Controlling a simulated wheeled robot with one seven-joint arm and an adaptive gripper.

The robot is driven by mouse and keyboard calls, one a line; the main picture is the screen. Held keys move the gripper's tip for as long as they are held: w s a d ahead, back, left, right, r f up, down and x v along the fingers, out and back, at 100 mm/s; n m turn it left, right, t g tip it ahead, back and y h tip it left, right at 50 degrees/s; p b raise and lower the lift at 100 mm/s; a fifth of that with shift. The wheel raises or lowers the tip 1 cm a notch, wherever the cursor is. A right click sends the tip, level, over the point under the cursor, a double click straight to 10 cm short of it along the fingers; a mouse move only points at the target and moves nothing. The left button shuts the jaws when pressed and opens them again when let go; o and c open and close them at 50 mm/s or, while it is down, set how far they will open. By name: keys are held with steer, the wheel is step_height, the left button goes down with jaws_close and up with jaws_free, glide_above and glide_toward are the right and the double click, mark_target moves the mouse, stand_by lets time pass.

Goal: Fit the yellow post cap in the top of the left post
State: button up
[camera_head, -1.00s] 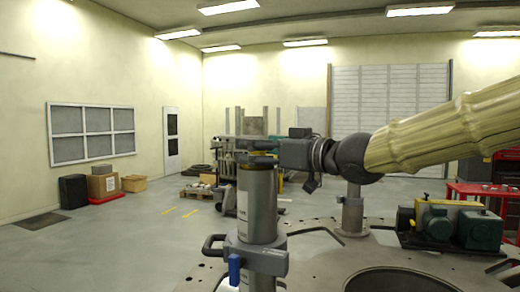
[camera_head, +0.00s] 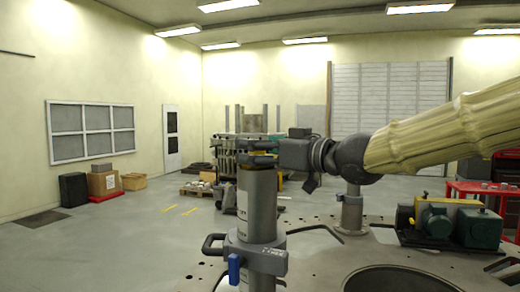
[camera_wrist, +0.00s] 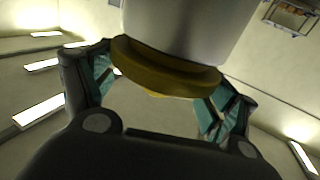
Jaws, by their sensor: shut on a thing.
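The left post (camera_head: 257,205) is a grey upright cylinder in the front middle of the head view. The yellow post cap (camera_head: 259,159) shows as a thin yellow band at the top of this post, under my gripper (camera_head: 257,148). In the wrist view the cap (camera_wrist: 165,68) is a yellow disc between the two teal-padded fingers of my gripper (camera_wrist: 160,92). The grey post (camera_wrist: 190,22) is right against its far side. My gripper is shut on the cap. I cannot tell how far the cap sits in the post; the joint is hidden by its rim.
A blue-handled clamp (camera_head: 234,268) grips the lower post. A second, shorter post (camera_head: 352,212) stands behind on the round plate (camera_head: 320,262). A green motor unit (camera_head: 455,225) sits at the plate's right. A red cart (camera_head: 480,190) stands beyond.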

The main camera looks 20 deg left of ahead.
steer(key=shift+f+b, duration=0.3)
steer(key=shift+f, duration=0.2)
steer(key=o, duration=0.8)
steer(key=shift+o, duration=0.2)
steer(key=p+v, duration=0.4)
steer(key=v, duration=0.7)
stand_by(0.6)
